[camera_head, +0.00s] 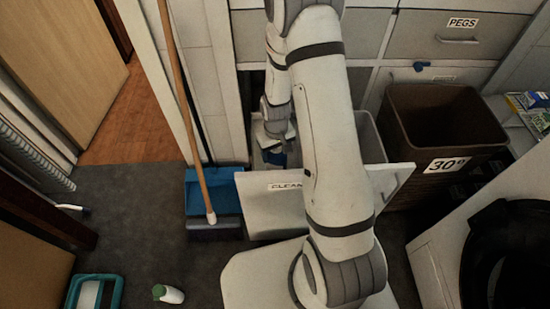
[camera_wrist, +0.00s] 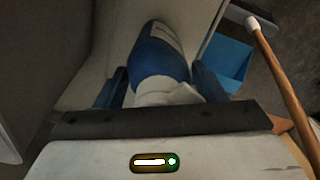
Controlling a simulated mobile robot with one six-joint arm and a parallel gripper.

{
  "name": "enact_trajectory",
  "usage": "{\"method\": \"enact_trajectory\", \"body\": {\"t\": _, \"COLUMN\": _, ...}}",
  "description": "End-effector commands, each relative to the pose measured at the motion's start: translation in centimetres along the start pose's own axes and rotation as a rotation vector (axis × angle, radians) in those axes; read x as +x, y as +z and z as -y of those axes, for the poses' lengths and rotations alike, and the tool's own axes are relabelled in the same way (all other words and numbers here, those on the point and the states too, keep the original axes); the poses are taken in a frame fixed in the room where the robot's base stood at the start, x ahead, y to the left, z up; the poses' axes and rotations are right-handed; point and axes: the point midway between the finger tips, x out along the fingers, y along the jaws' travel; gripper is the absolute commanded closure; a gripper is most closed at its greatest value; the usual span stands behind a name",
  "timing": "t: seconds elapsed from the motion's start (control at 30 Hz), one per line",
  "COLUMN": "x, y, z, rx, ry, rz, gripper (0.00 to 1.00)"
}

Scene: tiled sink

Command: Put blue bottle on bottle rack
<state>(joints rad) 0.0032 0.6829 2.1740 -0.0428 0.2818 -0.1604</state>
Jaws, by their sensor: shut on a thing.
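The blue bottle (camera_wrist: 160,62) shows large in the wrist view, with a blue body, a pale label and a whitish neck end towards my wrist. My gripper (camera_wrist: 163,84) is shut on it, with one dark finger on each side. In the head view my gripper (camera_head: 274,138) is low behind my arm, over the open drawer with a label starting "CLEAN" (camera_head: 255,204). A small blue part of the bottle (camera_head: 279,158) shows just below it. My arm hides much of the drawer's inside. I cannot make out a bottle rack in either view.
A blue dustpan or broom head (camera_head: 213,188) with a wooden handle (camera_head: 186,105) stands left of the drawer. A brown bin marked 30° (camera_head: 440,120) stands to the right. A white bottle with a green cap (camera_head: 171,295) lies on the floor. The left floor is mostly clear.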

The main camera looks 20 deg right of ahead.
Motion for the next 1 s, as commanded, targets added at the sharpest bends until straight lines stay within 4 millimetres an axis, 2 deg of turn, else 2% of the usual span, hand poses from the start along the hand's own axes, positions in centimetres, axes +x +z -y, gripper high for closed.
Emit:
{"method": "enact_trajectory", "body": {"t": 0.03, "x": 1.1, "y": 0.1, "z": 0.0, "rx": 0.000, "ry": -0.001, "rz": 0.003, "gripper": 0.91}}
{"method": "enact_trajectory", "body": {"t": 0.17, "x": 2.8, "y": 0.1, "z": 0.1, "rx": 0.000, "ry": 0.000, "rz": 0.003, "gripper": 0.91}}
{"method": "enact_trajectory", "body": {"t": 0.53, "x": 3.2, "y": 0.0, "z": 0.1, "rx": -0.002, "ry": 0.000, "rz": 0.001, "gripper": 0.91}}
{"method": "enact_trajectory", "body": {"t": 0.57, "x": 3.1, "y": 0.0, "z": 0.1, "rx": -0.002, "ry": 0.000, "rz": 0.001, "gripper": 0.35}}
{"method": "enact_trajectory", "body": {"t": 0.8, "x": 3.1, "y": 0.0, "z": 0.1, "rx": -0.002, "ry": 0.000, "rz": 0.001, "gripper": 0.15}}
{"method": "enact_trajectory", "body": {"t": 1.0, "x": 3.1, "y": 0.0, "z": 0.1, "rx": -0.003, "ry": 0.000, "rz": 0.001, "gripper": 0.14}}
